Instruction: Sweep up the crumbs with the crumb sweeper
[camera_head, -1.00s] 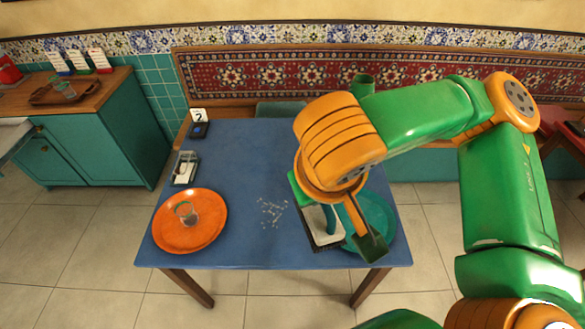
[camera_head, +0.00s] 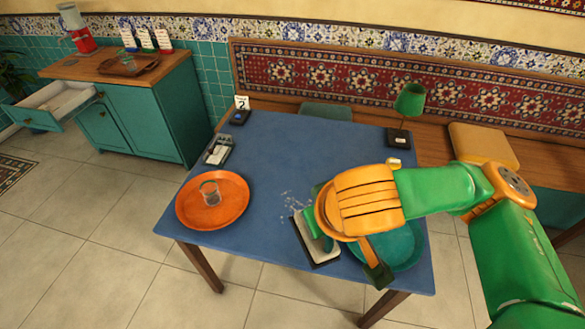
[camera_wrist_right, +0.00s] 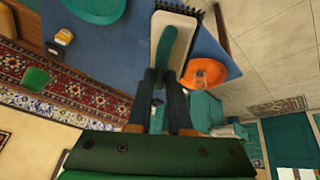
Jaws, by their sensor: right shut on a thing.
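The crumb sweeper (camera_head: 321,250), a white block with a green handle and dark bristles, is at the table's front right in the head view. It fills the top middle of the right wrist view (camera_wrist_right: 184,22). Pale crumbs (camera_head: 292,201) lie scattered on the blue table (camera_head: 285,150), just left of and behind the sweeper. I cannot tell whether the bristles touch the table. My left gripper is not in view.
An orange plate (camera_head: 225,215) with a glass (camera_head: 210,193) is left of the crumbs. A teal plate (camera_head: 402,248) lies right of the sweeper, partly under my arm. A napkin holder (camera_head: 218,150), number stand (camera_head: 241,108) and green lamp (camera_head: 410,102) stand farther back. The table's middle is clear.

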